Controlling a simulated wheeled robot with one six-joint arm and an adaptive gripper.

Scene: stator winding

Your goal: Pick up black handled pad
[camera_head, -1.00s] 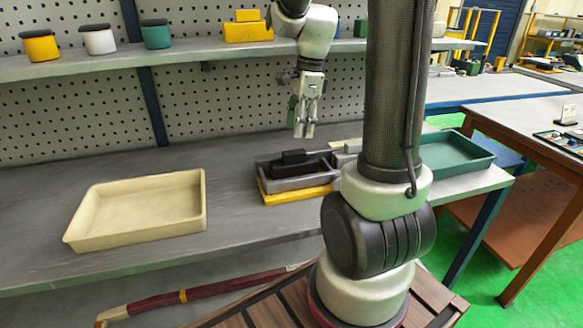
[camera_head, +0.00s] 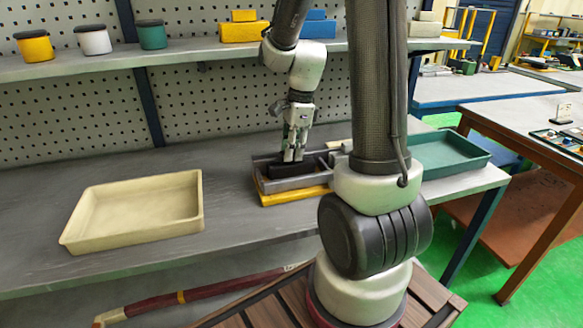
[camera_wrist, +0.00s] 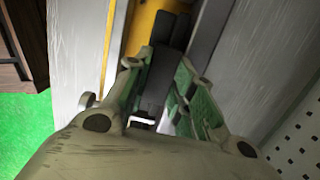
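The black handled pad (camera_head: 291,172) sits in a grey holder (camera_head: 262,170) on a yellow base (camera_head: 290,198) on the grey bench. My gripper (camera_head: 292,158) points down at the pad and hides its handle in the head view. In the wrist view, the black handle (camera_wrist: 162,75) lies between the two green-lined fingers of my gripper (camera_wrist: 160,90). The fingers stand apart on either side of it. I cannot tell whether both touch it.
A cream tray (camera_head: 82,240) lies to the left on the bench, empty. A green tray (camera_head: 440,165) stands to the right, beyond my arm. A shelf (camera_head: 190,56) with several pots and blocks runs behind. The bench between the cream tray and the holder is clear.

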